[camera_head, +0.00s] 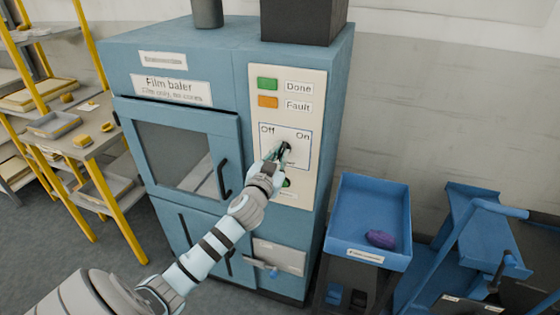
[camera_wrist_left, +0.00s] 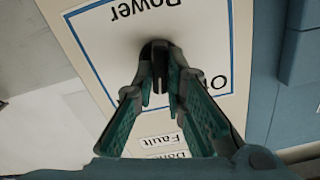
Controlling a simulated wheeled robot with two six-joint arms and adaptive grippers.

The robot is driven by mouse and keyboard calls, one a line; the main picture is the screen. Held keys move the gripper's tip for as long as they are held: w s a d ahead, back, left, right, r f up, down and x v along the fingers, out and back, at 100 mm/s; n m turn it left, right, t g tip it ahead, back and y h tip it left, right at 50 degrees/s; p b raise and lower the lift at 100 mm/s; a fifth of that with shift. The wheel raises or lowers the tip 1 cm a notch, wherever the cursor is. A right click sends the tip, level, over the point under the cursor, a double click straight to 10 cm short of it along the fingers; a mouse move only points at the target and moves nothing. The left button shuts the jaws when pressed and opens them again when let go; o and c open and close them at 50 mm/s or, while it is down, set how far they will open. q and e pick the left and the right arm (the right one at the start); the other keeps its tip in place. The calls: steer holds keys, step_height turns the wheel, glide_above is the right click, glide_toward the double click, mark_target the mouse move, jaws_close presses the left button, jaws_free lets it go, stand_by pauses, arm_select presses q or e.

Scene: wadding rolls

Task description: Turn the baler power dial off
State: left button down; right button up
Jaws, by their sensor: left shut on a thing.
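The blue film baler (camera_head: 225,75) stands in the middle of the head view. Its cream control panel (camera_head: 312,130) has a white power plate marked Off at left and On at right. The black power dial (camera_head: 287,146) sits on this plate and also shows in the left wrist view (camera_wrist_left: 155,50), where the lettering is upside down. My left gripper (camera_head: 278,155) is shut on the dial, with its green-padded fingers (camera_wrist_left: 158,85) on either side of the knob. The fingers partly hide the dial, and I cannot tell exactly where it points. My right gripper is not in view.
Green Done (camera_head: 267,84) and orange Fault (camera_head: 268,102) indicators are above the dial. A green button (camera_head: 286,183) is partly hidden below my gripper. A blue tray (camera_head: 345,222) with a purple item (camera_head: 380,239) stands at right. A yellow-framed bench (camera_head: 85,135) stands at left.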

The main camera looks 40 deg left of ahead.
arm_select(q)
steer(key=n+b, duration=0.3)
steer(key=n, duration=0.3)
steer(key=shift+a+f, duration=0.1)
steer(key=shift+f, duration=0.05)
steer(key=n+b, duration=0.2)
steer(key=n, duration=0.4)
steer(key=shift+a+b, duration=0.1)
steer(key=shift+b, duration=0.25)
steer(key=c, duration=1.6)
jaws_free()
steer(key=shift+c, duration=0.2)
steer(key=shift+s, duration=0.1)
steer(key=v, duration=1.2)
